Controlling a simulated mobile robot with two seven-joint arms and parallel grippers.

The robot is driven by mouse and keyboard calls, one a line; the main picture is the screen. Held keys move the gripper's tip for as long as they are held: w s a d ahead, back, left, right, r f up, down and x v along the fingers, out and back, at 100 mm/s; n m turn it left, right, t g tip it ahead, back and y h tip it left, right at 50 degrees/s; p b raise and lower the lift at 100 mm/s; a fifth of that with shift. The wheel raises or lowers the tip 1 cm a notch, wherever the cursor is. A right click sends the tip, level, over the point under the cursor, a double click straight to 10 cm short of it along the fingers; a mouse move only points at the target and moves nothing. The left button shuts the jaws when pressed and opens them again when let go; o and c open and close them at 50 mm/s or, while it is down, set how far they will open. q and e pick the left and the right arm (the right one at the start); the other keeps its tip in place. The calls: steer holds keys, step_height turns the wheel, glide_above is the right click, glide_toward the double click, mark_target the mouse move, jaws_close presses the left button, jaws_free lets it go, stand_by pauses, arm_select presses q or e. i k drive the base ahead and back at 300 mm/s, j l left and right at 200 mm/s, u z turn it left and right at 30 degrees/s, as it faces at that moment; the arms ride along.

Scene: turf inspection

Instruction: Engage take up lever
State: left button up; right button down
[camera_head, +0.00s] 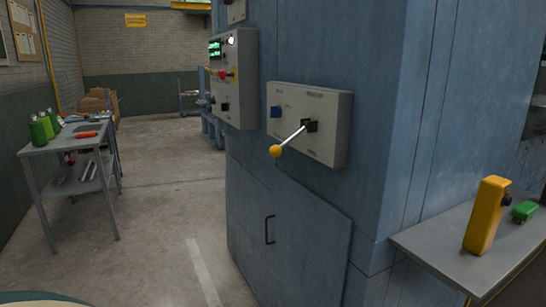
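A lever (291,139) with a white shaft and a yellow ball knob (276,151) sticks out from a grey control box (334,135) on the blue machine. The shaft comes out of a black square mount (310,125) and slopes down to the left. A blue square part (276,112) sits on the same box, left of the mount. The labels on the box are too small to read. Neither of my grippers is in view.
A taller control panel (242,110) is left of the lever box. A grey shelf (440,246) at the right holds a yellow handheld device (485,216) and a green item (524,211). A metal cart (45,150) stands at the left. The concrete floor (150,215) between is clear.

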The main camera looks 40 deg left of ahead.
mark_target(275, 151)
steer(key=j+u, duration=0.1)
steer(key=u, duration=1.05)
steer(key=k+j, duration=0.05)
